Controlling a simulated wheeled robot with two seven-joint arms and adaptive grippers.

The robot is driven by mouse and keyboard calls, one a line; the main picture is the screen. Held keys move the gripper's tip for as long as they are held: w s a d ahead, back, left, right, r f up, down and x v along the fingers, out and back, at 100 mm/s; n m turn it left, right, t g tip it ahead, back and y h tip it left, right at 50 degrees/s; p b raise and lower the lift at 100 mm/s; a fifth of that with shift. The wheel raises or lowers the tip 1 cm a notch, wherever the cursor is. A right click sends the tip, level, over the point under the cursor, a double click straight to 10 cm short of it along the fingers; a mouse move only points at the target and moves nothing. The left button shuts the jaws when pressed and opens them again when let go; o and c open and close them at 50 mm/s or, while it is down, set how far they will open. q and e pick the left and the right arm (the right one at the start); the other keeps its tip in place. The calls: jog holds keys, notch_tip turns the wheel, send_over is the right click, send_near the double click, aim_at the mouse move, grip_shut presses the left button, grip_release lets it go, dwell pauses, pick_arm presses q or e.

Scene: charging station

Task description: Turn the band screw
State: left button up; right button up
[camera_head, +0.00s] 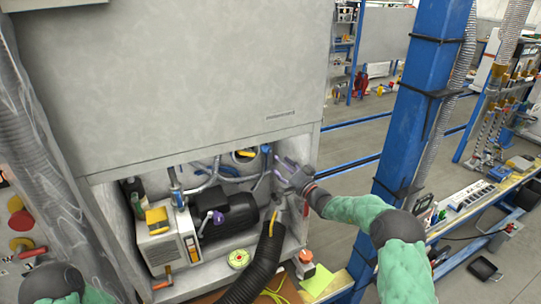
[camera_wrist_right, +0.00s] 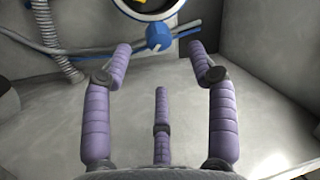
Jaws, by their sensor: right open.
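A blue knob, which looks like the band screw (camera_wrist_right: 157,37), sits at the lower edge of a round band (camera_wrist_right: 148,12) with a yellow inner rim in the right wrist view. My right gripper (camera_head: 282,172) reaches into the right side of the open cabinet bay. In the wrist view its purple fingers (camera_wrist_right: 160,52) are spread open, one on each side of the knob in the picture, with a third finger below. No contact with the knob shows. In the head view I cannot make out the knob clearly. My left arm shows at the bottom left, its gripper out of frame.
The cabinet (camera_head: 200,80) overhangs the bay. Inside are a black motor-like unit (camera_head: 228,215), a beige box (camera_head: 167,247) and grey pipes. A black corrugated hose (camera_head: 262,262) hangs in front.

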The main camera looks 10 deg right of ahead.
aim_at(269, 152)
jog(key=shift+w+a+r+n+t+y+b, duration=0.15)
jog(key=shift+w+a+n, duration=0.3)
jog(key=shift+w, duration=0.75)
jog(key=shift+w+a+r+n+t+y+b, duration=0.15)
jog(key=shift+w+a+n, duration=0.25)
jog(key=shift+w, duration=0.75)
jog(key=shift+w+a+r+n+t+b, duration=0.2)
jog(key=shift+w+a+n, duration=0.25)
jog(key=shift+w, duration=0.75)
jog(key=shift+f, duration=0.1)
jog(key=c, duration=1.1)
